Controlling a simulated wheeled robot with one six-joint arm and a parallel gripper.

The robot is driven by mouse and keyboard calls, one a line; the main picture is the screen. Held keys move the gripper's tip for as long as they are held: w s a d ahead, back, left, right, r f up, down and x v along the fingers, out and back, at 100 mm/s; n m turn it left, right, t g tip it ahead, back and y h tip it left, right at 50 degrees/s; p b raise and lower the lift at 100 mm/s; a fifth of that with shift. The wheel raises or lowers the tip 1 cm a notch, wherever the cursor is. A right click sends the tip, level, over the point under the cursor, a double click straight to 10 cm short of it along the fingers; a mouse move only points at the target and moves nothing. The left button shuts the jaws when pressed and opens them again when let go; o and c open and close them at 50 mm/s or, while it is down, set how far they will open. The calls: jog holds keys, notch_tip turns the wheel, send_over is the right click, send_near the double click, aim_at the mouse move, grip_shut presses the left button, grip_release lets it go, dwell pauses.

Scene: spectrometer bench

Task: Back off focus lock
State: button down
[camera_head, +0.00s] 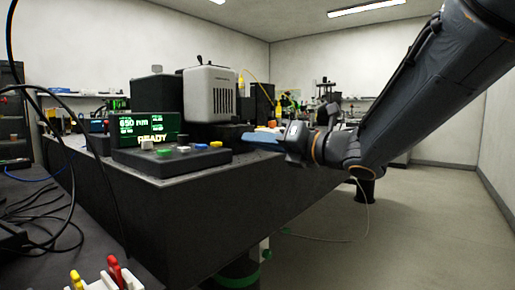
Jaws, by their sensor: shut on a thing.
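My gripper (262,140) reaches in from the right over the near right part of the dark bench (190,215). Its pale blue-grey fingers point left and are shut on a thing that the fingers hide. I cannot make out a focus lock by its shape, and I cannot tell whether the gripped thing is it.
A control box (170,160) with coloured buttons stands left of my gripper, before a green display (143,127) reading 650 nm and READY. A pale grey vented housing (210,94) stands behind. Loose black cables (35,205) lie at left. The floor at right is clear.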

jog(key=shift+f, duration=0.1)
jog(key=c, duration=1.7)
grip_release()
jog(key=shift+c, duration=0.2)
jog(key=shift+d, duration=0.1)
jog(key=p+v, duration=0.1)
jog(key=v, duration=0.6)
jog(key=shift+s+d, duration=0.25)
jog(key=shift+s, duration=0.05)
